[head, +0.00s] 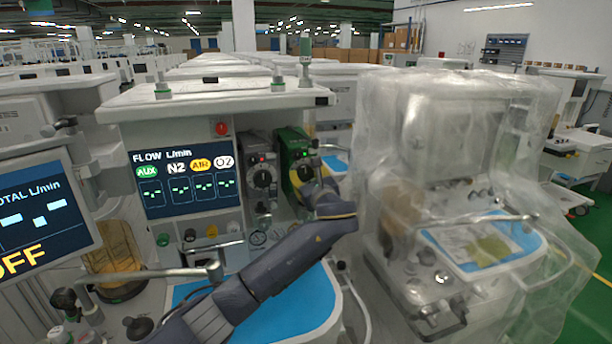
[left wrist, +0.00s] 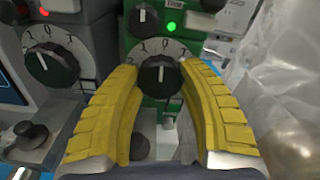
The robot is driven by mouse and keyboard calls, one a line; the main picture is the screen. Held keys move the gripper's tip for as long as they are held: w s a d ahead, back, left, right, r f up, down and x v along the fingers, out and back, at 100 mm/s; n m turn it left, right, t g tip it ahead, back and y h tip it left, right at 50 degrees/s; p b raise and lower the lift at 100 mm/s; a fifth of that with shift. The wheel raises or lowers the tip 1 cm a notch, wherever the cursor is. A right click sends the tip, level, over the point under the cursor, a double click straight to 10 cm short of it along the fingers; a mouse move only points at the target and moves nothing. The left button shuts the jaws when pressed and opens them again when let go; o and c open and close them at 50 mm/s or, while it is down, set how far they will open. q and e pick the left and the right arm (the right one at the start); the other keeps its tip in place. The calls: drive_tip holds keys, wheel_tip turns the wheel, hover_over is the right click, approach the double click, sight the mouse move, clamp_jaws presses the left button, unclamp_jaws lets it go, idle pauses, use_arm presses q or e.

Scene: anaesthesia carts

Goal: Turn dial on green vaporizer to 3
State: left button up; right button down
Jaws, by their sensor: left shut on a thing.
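The green vaporizer (head: 291,146) stands at the right end of the front anaesthesia machine, beside a grey vaporizer (head: 262,172). In the left wrist view the green vaporizer (left wrist: 145,25) shows a lit green light and a black dial (left wrist: 159,78) on a white numbered scale. The dial's white mark points up, close to the 0. My left gripper (left wrist: 160,70) has its yellow fingers on either side of this dial, shut on it. In the head view my left gripper (head: 322,190) reaches the vaporizer's front, and the fingers hide its lower part. My right gripper is not in view.
The grey vaporizer's dial (left wrist: 52,62) sits close to the left finger. A plastic-covered machine (head: 450,190) stands close on the right. A flow screen (head: 186,180) is to the left, and a blue work surface (head: 290,310) lies below my arm.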

use_arm(q)
drive_tip(key=shift+n, duration=0.9)
drive_tip(key=o, duration=1.3)
drive_tip(key=v, duration=1.2)
